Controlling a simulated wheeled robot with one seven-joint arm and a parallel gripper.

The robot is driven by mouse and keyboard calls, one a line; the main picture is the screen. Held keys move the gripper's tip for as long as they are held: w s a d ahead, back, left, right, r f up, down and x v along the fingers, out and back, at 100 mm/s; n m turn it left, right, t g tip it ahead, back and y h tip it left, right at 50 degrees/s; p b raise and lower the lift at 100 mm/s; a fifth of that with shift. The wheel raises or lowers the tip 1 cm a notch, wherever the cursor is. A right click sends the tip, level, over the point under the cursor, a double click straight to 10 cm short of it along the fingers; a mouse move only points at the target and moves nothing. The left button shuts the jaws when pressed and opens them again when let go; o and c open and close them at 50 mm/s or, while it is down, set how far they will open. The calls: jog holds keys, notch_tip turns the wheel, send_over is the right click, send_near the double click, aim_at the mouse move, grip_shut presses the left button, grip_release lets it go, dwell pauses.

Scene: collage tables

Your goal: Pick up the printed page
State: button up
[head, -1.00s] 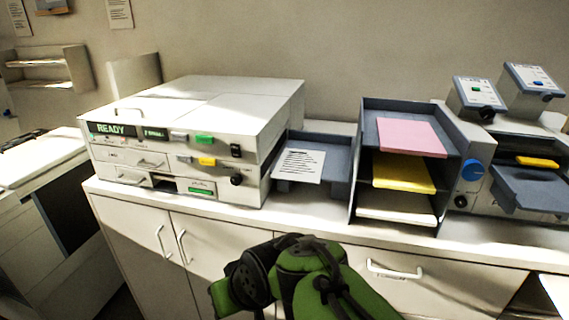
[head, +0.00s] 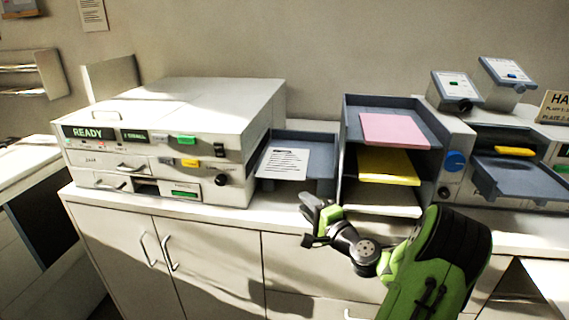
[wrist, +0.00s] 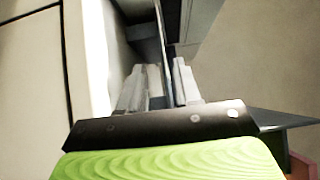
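The printed page (head: 283,163), white with dark lines of text, lies flat in a blue-grey output tray (head: 318,157) to the right of the white printer. My gripper (head: 308,210) is in front of and below the tray, near the counter's front edge, apart from the page. In the wrist view, the two pale fingers of my gripper (wrist: 160,88) stand apart with nothing held between them. I cannot make out the page in the wrist view.
The white printer (head: 170,135), reading READY, stands left of the tray. A dark stacked paper rack (head: 345,165) with pink, yellow and white sheets stands close on the right. Cabinet doors (head: 205,262) lie below the counter.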

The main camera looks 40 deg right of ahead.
jog(key=w+d, duration=0.1)
jog(key=w, duration=0.3)
jog(key=w+d+p, duration=0.1)
jog(key=w, duration=0.9)
jog(key=shift+w+d+r+p, duration=0.1)
jog(key=shift+d+p, duration=0.3)
jog(key=shift+c, duration=0.7)
grip_shut()
